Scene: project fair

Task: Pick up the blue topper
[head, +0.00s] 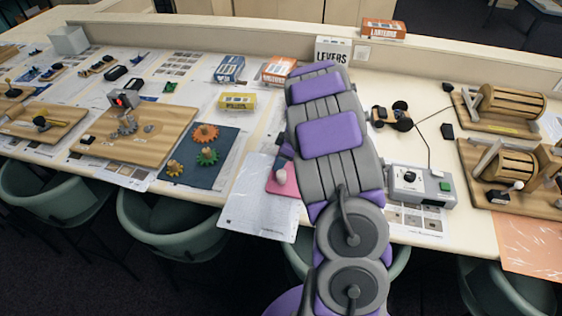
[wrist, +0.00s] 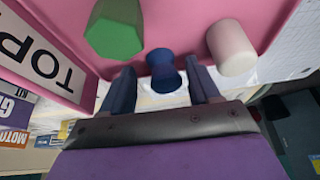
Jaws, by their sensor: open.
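The blue topper (wrist: 162,72) is a small dark blue piece with a narrowed waist, standing in a pink tray (wrist: 185,10). In the wrist view it shows in the gap between the two fingers of my gripper (wrist: 163,88). The fingers are apart, and neither visibly touches it. A green six-sided topper (wrist: 115,28) is to the left and a white round topper (wrist: 231,46) to the right. In the head view, my arm hides most of the tray (head: 285,188); the white topper (head: 281,174) shows there, but the blue one does not.
The tray wall carries a label reading "TOP" (wrist: 40,60). A sheet of paper (head: 258,205) lies at the table edge by the tray. Gears on a dark mat (head: 205,160) are to the left, and a grey control box (head: 420,185) is to the right. Several small boxes stand behind.

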